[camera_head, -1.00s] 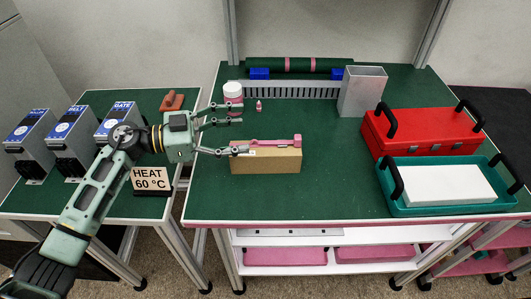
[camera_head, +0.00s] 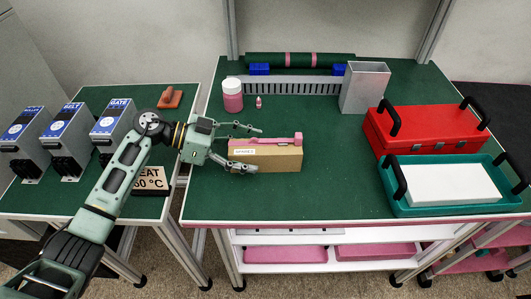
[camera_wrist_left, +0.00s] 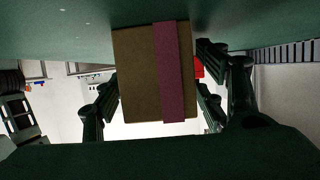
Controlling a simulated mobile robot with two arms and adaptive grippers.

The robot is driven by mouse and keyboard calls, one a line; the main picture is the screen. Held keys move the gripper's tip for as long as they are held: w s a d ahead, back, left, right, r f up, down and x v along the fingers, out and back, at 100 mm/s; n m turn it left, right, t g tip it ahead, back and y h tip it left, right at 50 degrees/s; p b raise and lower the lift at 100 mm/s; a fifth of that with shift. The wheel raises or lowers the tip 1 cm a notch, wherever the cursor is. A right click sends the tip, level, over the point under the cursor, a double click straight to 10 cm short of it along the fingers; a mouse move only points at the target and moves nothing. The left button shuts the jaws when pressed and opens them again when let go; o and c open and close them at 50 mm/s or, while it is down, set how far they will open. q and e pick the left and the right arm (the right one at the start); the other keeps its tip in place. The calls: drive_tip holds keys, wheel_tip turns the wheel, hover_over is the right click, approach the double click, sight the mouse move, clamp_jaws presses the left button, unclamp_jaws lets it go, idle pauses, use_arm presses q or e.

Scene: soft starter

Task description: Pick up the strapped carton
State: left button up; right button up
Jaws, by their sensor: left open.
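The strapped carton (camera_head: 270,160) is a tan box with a pink strap along its top and a small white label on its front. It lies on the green tabletop left of the middle. My left gripper (camera_head: 258,149) is open at the carton's left end, with one finger behind it and one in front near the label. In the left wrist view the carton (camera_wrist_left: 140,75) shows its end face and pink strap between the spread fingers (camera_wrist_left: 158,100). I cannot tell whether either finger touches it. My right gripper is not in view.
A pink jar with a white lid (camera_head: 232,95) stands behind the gripper. A grey metal bin (camera_head: 364,88), a red case (camera_head: 425,130) and a teal tray (camera_head: 440,208) stand to the right. The green tabletop (camera_head: 330,195) in front of the carton is clear.

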use_arm(q)
drive_tip(key=shift+f, duration=0.1)
drive_tip(key=shift+c, duration=0.2)
drive_tip(key=c, duration=1.5)
drive_tip(key=shift+r, duration=0.2)
drive_tip(key=shift+r, duration=0.3)
drive_tip(key=r, duration=0.3)
drive_tip(key=shift+d+r, duration=0.25)
drive_tip(key=shift+r, duration=0.1)
drive_tip(key=s+d+r, duration=0.1)
drive_tip(key=d+r, duration=0.1)
drive_tip(key=d, duration=0.1)
drive_tip(key=s+d+r, duration=0.2)
drive_tip(key=d, duration=0.1)
drive_tip(key=s+d+r, duration=0.2)
drive_tip(key=d, duration=0.2)
drive_tip(key=shift+s+r, duration=0.1)
drive_tip(key=shift+r, duration=0.15)
